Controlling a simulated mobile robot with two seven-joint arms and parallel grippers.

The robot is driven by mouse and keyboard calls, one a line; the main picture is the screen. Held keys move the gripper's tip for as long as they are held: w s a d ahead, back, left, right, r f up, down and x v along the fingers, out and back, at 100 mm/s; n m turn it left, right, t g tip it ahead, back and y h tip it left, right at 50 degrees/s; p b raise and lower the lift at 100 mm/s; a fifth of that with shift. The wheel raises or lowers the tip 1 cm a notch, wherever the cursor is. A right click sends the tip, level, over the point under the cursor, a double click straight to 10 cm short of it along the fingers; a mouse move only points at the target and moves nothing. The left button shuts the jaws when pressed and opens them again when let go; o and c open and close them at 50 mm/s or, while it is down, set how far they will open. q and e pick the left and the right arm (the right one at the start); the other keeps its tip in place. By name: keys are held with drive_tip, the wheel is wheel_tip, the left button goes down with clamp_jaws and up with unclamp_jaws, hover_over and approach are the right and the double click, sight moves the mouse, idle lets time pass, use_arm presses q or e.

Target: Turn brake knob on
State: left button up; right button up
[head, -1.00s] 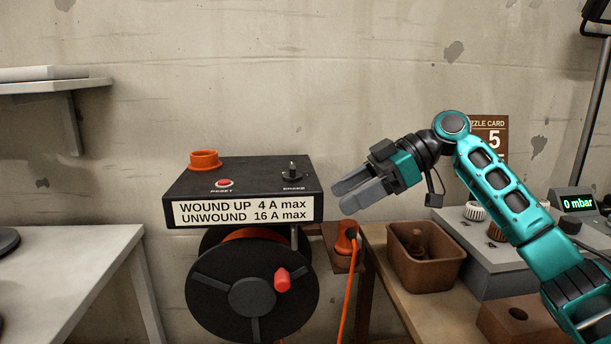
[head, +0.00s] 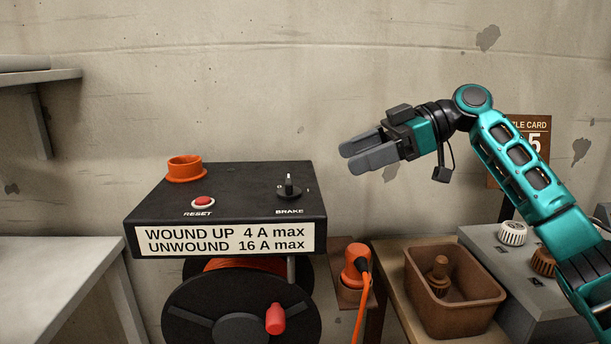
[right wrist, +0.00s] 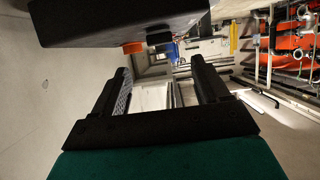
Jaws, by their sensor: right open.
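The brake knob (head: 289,186) is a small black knob with a light pointer line. It stands on the top right of the black box (head: 230,178) of the cable reel, above the word BRAKE. A "0" mark shows at its left and a faint mark at its right. The pointer looks roughly upright; I cannot tell its setting. My right gripper (head: 362,152) is open and empty, to the right of the knob and higher in the picture, apart from it. Its two fingers also show in the right wrist view (right wrist: 162,85). My left gripper is not in view.
A red reset button (head: 203,202) and an orange ring (head: 186,168) are on the box. The reel drum (head: 240,315) hangs below. An orange plug (head: 355,265) and a brown bin (head: 455,300) stand at the right. A grey table (head: 60,280) is at the left.

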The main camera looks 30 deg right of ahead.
sight(305, 194)
drive_tip(key=x, duration=1)
drive_tip(key=shift+d, duration=0.1)
drive_tip(key=c, duration=1.1)
drive_tip(key=shift+o, duration=0.2)
drive_tip(key=shift+f, duration=0.1)
